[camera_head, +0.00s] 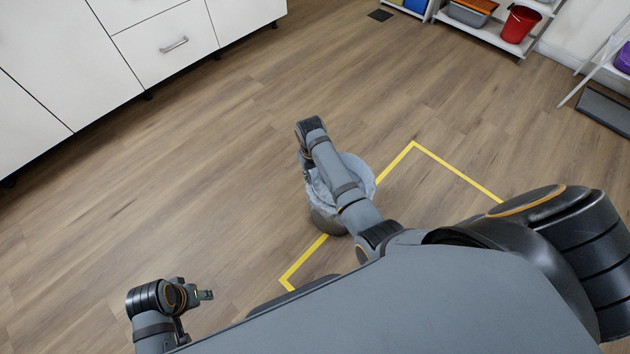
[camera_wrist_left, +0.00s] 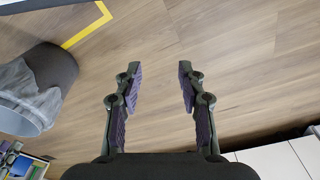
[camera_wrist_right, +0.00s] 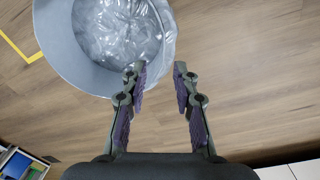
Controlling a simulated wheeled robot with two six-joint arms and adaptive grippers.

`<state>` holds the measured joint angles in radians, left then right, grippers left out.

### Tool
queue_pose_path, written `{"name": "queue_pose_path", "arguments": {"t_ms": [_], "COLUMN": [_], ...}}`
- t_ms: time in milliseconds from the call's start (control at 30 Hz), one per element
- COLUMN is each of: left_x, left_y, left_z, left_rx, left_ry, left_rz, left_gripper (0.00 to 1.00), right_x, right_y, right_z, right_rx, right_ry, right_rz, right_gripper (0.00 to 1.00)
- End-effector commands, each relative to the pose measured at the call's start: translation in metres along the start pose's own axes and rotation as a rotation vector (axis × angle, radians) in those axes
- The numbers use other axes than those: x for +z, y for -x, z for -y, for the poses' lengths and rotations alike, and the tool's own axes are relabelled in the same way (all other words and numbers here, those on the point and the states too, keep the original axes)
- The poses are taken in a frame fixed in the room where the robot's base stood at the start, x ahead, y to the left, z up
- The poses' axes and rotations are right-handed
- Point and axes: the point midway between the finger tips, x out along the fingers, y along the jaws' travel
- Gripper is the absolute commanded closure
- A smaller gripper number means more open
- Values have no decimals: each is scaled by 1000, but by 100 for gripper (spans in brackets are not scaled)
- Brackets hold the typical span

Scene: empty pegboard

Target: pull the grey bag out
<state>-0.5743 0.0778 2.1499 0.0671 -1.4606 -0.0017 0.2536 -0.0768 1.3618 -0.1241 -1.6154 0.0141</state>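The grey bag (camera_head: 358,168) lines a dark round bin that stands on the floor by the yellow line. In the right wrist view the bag (camera_wrist_right: 68,52) is folded over the rim, with crumpled clear plastic inside. My right gripper (camera_head: 304,160) is at the bin's left side in the head view, partly hidden by its wrist. The right wrist view shows its fingers (camera_wrist_right: 160,72) apart and empty, the left finger overlapping the bag's rim. My left gripper (camera_wrist_left: 158,72) is open and empty, away from the bin (camera_wrist_left: 52,68), over bare floor.
White cabinets (camera_head: 150,60) stand at the upper left. A shelf with a red bucket (camera_head: 519,24) is at the upper right. The floor left of the bin is clear.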

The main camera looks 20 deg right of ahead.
Motion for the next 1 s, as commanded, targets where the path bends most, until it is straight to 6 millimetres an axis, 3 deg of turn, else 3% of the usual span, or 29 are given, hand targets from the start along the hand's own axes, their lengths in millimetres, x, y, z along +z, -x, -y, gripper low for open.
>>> {"name": "queue_pose_path", "arguments": {"t_ms": [233, 533, 700, 1000], "left_x": [2, -4, -7, -8], "left_y": [12, -26, -32, -31], "left_z": [-8, -20, -23, -23], "left_rx": [21, 68, 81, 83], "left_ry": [-8, -3, 1, 2], "left_rz": [-28, -176, -220, -229], "left_gripper": [60, 60, 60, 60], "right_x": [1, 2, 1, 1], "right_y": [-35, -92, -104, -105], "right_z": [0, 0, 0, 0], "right_rx": [0, 0, 0, 0], "right_ry": [0, 0, 0, 0], "right_rz": [3, 2, 1, 1], "right_gripper": [71, 71, 71, 72]}}
